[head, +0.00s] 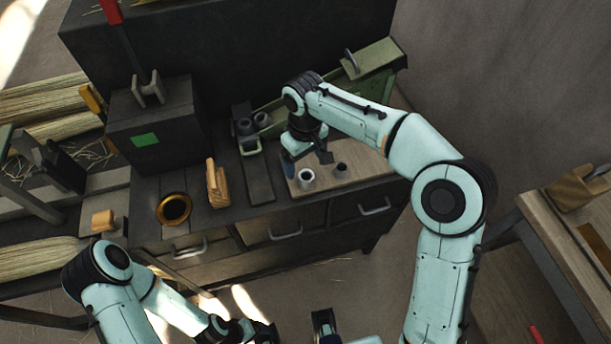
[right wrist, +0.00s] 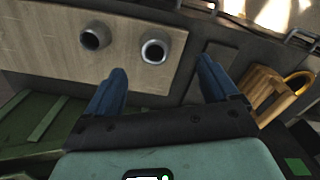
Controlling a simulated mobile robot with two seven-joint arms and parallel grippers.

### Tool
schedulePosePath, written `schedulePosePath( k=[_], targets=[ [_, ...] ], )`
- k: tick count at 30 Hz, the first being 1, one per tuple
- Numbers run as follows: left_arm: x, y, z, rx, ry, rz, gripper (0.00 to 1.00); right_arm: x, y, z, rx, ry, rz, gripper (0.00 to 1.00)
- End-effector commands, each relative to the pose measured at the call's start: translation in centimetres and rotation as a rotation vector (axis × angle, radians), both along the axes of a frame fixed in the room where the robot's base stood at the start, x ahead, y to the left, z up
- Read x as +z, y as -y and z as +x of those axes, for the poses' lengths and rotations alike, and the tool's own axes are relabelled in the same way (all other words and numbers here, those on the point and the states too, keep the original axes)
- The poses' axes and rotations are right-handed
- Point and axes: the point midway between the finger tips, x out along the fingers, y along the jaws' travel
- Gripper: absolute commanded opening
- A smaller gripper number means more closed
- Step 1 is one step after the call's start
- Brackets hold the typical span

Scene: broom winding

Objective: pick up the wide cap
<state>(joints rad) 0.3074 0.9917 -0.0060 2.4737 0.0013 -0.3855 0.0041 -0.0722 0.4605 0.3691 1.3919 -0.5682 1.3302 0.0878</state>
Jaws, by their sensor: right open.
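Two short, hollow cylindrical caps stand apart on a wooden board (head: 372,176). One has a pale rim (head: 306,182) and also shows in the right wrist view (right wrist: 155,48). The other is dark grey (head: 341,170), and it shows in the right wrist view too (right wrist: 95,37). The pale-rimmed one looks slightly wider in the head view. My right gripper (head: 307,162) is open and empty above the board, close to the pale-rimmed cap. In the right wrist view that cap lies beyond the gap between the blue fingertips (right wrist: 162,74). My left gripper is at the bottom edge, its jaws unclear.
A wooden block (head: 217,184) and a brass-coloured ring (head: 173,209) lie to the left on the dark bench. A dark box (head: 155,125) stands at the back left.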

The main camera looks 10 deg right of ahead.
Motion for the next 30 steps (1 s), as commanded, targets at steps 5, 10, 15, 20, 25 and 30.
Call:
schedulePosePath(
  k=[5, 10, 15, 20, 25, 30],
  targets=[
    [-0.5, 0.0, -0.2, 0.0, -0.002, 0.0, 0.82, -2.8, 0.0, 0.0, -0.001, -0.003, 0.001, 0.87],
    [-0.5, 0.0, -0.2, 0.0, -0.002, 0.001, 0.82, -3.6, 0.0, 0.1, -0.001, 0.0, 0.001, 0.87],
    [-0.6, 0.0, -0.2, 0.0, -0.001, 0.001, 0.82, -5.3, 0.3, 0.4, -0.002, -0.005, 0.001, 0.87],
    [-0.8, 0.0, -0.2, 0.0, -0.002, 0.0, 0.82, -7.8, 0.5, 0.7, -0.001, -0.004, 0.001, 0.87],
    [-0.9, 0.0, -0.2, 0.0, -0.002, 0.0, 0.82, -8.7, 0.5, 0.8, -0.001, 0.0, 0.001, 0.87],
    [-0.8, 0.0, -0.2, 0.0, -0.002, 0.0, 0.82, -8.6, 0.5, 0.8, -0.001, 0.0, 0.001, 0.74]
  ],
)
